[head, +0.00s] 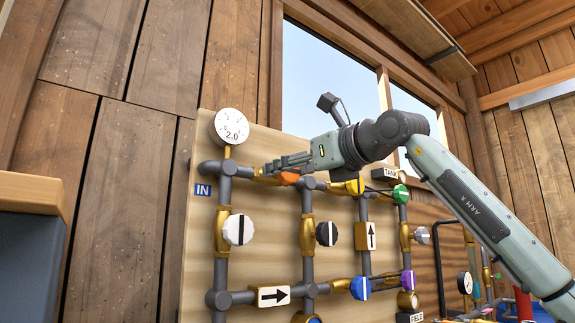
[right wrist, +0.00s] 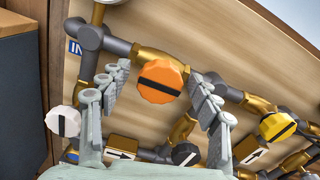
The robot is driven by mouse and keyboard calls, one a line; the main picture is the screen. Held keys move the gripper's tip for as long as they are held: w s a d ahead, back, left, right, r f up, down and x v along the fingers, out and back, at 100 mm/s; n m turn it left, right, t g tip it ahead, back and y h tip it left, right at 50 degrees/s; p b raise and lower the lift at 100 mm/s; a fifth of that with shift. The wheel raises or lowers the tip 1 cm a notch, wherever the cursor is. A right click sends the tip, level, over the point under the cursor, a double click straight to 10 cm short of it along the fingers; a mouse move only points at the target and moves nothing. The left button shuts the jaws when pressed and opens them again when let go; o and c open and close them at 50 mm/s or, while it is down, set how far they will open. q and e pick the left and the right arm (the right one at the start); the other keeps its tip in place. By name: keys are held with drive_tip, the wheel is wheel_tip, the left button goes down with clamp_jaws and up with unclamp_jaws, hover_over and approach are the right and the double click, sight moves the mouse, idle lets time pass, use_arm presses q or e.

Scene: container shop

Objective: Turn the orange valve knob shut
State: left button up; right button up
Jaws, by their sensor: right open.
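The orange valve knob (right wrist: 164,81) sits on a brass valve in the top pipe of the board. In the right wrist view its black bar lies nearly along the pipe, slightly tilted. In the head view the orange knob (head: 289,179) is partly hidden by my right gripper (head: 276,166). In the right wrist view my right gripper (right wrist: 155,98) is open, one finger to each side of the knob. I see no contact between the fingers and the knob. My left gripper is in neither view.
A gauge (head: 231,126) stands above the pipe at the left. A white knob (head: 238,230), a black knob (head: 326,233), a yellow knob (head: 355,186), a green knob (head: 400,194) and a blue knob (head: 361,288) are on nearby pipes. A window (head: 325,85) is behind the arm.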

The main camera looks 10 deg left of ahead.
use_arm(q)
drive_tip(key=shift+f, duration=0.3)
use_arm(e)
drive_tip(key=shift+w+a, duration=0.3)
drive_tip(key=shift+a, duration=0.05)
drive_tip(key=shift+c, duration=0.6)
drive_tip(key=c, duration=1.1)
